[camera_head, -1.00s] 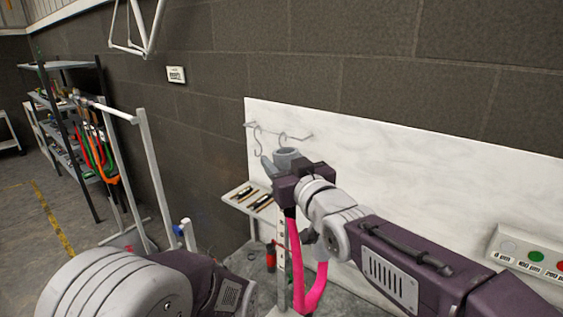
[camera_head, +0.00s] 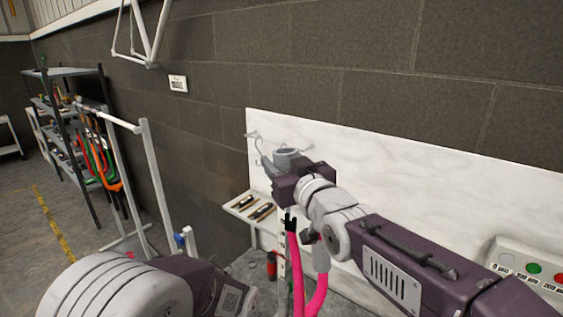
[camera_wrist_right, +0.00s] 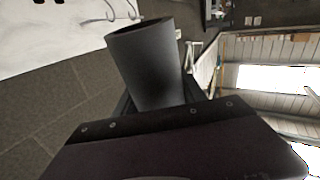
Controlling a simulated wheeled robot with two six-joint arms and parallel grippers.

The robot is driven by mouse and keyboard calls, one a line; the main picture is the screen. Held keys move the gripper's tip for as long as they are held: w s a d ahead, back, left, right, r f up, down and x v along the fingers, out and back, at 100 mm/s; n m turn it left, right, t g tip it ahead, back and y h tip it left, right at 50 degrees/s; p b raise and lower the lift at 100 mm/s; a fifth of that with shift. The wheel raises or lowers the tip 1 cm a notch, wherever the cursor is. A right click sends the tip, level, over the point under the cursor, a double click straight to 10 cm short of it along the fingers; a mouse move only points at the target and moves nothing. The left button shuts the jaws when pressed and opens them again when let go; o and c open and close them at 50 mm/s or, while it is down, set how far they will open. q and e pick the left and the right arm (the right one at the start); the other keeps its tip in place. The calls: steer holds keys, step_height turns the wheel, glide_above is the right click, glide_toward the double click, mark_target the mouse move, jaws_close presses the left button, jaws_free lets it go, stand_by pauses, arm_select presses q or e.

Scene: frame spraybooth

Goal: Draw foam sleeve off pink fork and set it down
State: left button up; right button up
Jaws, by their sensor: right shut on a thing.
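The foam sleeve (camera_head: 288,155) is a grey hollow cylinder. My right gripper (camera_head: 290,172) is shut on it in front of the white panel. In the right wrist view the sleeve (camera_wrist_right: 150,65) rises from the jaws with its open end showing. The pink fork (camera_head: 297,262) stands below the gripper, with two pink legs and a black tip on the left one. A gap shows between that tip and the gripper. The right leg has a grey upper part, and I cannot tell what it is. My left arm enters at the bottom left; its gripper is out of view.
A small white shelf (camera_head: 243,206) with dark tools is fixed left of the fork. A hook (camera_head: 259,150) hangs on the panel (camera_head: 420,180) behind. A white rack (camera_head: 155,175) stands at left. A button box (camera_head: 530,270) is at right.

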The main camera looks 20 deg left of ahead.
steer(key=shift+s+a, duration=0.2)
steer(key=shift+s, duration=0.35)
steer(key=shift+s+a, duration=0.2)
steer(key=shift+s, duration=0.35)
steer(key=s+p, duration=0.1)
steer(key=s+a+p, duration=0.1)
steer(key=s+p, duration=0.1)
steer(key=s+a+p, duration=0.1)
steer(key=s, duration=0.1)
steer(key=shift+s, duration=0.15)
